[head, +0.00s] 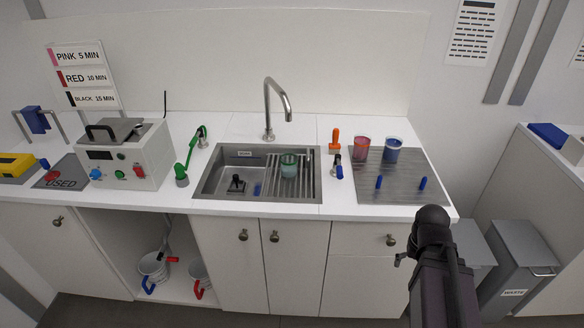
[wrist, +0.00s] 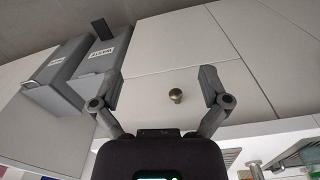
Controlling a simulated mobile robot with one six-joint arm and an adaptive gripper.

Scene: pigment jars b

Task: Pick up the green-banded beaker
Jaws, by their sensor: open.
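A greenish glass beaker (head: 289,165) stands in the right part of the steel sink, on the ribbed rack, and looks like the green-banded one. Its band is too small to make out clearly. My gripper (wrist: 160,74) shows in the wrist view with its two fingers spread wide and nothing between them. It faces the white cabinet front with a round knob (wrist: 176,95), away from the beaker. In the head view my dark arm is at the lower right, in front of the counter. The beaker cannot be made out in the wrist view.
A red beaker (head: 361,149) and a blue beaker (head: 393,149) stand on a steel tray (head: 402,190) with blue pegs. The sink (head: 208,182) has a tall faucet (head: 268,110) behind it. A heater box (head: 138,155) stands left. Grey bins (head: 517,268) flank the cabinet's right end.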

